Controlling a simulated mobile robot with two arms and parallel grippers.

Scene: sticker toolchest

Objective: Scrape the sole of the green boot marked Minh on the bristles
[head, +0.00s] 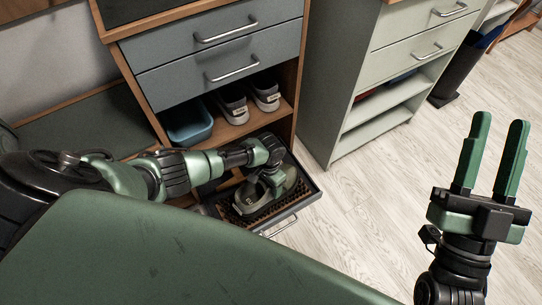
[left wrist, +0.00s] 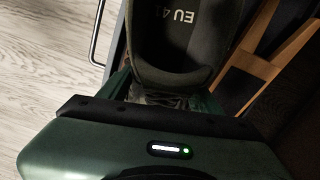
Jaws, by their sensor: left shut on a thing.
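A green boot (head: 250,200) sits low in a pulled-out tray with brown bristles (head: 228,211) at the bottom of the wooden cabinet. My left gripper (head: 272,178) is shut on the boot at its upper end. In the left wrist view the boot's opening (left wrist: 178,45) shows "EU 41" inside, upside down, and the gripper's fingers are mostly hidden. The sole is hidden, so I cannot tell whether it touches the bristles. I cannot read a name on the boot. My right gripper (head: 500,120) is open and empty over the floor, far to the right.
Grey shoes (head: 236,108) and a blue bin (head: 188,123) stand on the shelf above the tray. Closed grey drawers (head: 220,66) are over them. A pale green cabinet (head: 345,80) stands to the right. The wooden floor between the tray and my right gripper is clear.

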